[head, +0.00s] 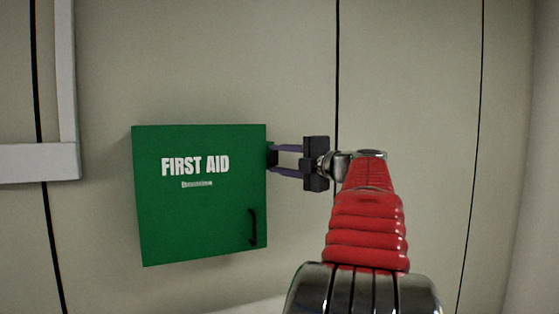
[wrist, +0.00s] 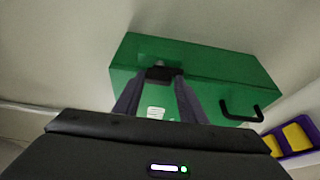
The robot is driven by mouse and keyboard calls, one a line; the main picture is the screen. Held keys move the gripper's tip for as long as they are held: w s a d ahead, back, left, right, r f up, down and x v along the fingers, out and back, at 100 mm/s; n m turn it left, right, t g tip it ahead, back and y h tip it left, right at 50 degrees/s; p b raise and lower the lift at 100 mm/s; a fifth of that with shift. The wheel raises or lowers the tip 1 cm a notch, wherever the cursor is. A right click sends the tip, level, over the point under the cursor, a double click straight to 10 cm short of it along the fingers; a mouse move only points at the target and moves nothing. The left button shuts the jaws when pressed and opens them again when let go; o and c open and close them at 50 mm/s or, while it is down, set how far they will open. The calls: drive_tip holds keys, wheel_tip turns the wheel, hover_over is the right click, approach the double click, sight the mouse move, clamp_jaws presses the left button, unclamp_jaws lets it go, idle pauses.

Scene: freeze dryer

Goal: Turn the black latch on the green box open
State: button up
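The green box (head: 200,222) marked FIRST AID hangs on the wall, left of my gripper in the head view. Its right side and the black latch (wrist: 159,74) show in the wrist view. In the head view the latch (head: 271,158) is a small dark piece at the box's right side. My gripper (head: 276,160) reaches it from the right, its two purple-grey fingers one above the other. In the wrist view the fingertips of my gripper (wrist: 161,78) lie on either side of the latch. I cannot tell whether they press on it.
A black handle (head: 252,227) is on the box front, lower right; it also shows in the wrist view (wrist: 241,112). A purple bin with yellow contents (wrist: 293,139) is at the wrist view's right edge. A pale frame (head: 68,90) is at the upper left.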

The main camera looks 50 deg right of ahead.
drive_tip(key=o, duration=0.4)
drive_tip(key=shift+d, duration=0.1)
drive_tip(key=shift+c, duration=0.2)
drive_tip(key=shift+s, duration=0.2)
drive_tip(key=s+a, duration=0.2)
drive_tip(key=s, duration=1.1)
drive_tip(key=shift+s, duration=0.2)
